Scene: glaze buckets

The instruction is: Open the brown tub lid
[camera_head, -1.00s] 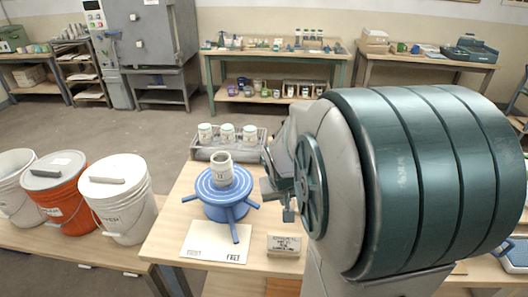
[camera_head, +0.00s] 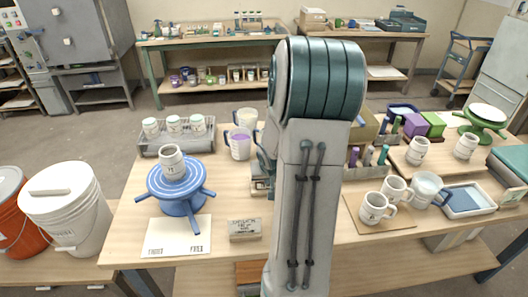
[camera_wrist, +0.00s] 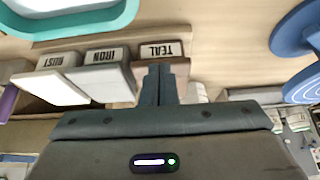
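No tub that is clearly the brown one can be picked out. A brownish-olive box (camera_head: 366,130) stands right of my arm in the head view, partly hidden by it; I cannot tell whether it is a tub. In the wrist view, upside-down labels read RUST (camera_wrist: 53,61), IRON (camera_wrist: 104,55) and TEAL (camera_wrist: 160,49) on a row of box-like things. My gripper (camera_wrist: 158,70) shows two dark fingers close together with nothing visible between them. In the head view my arm hides most of the gripper.
A blue banding wheel (camera_head: 178,190) with a mug (camera_head: 172,162) on it stands left of my arm. Pitchers (camera_head: 240,142) stand behind it. Mugs on a board (camera_head: 400,222) are to the right. A lidded white bucket (camera_head: 66,208) and an orange bucket (camera_head: 12,215) are at left.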

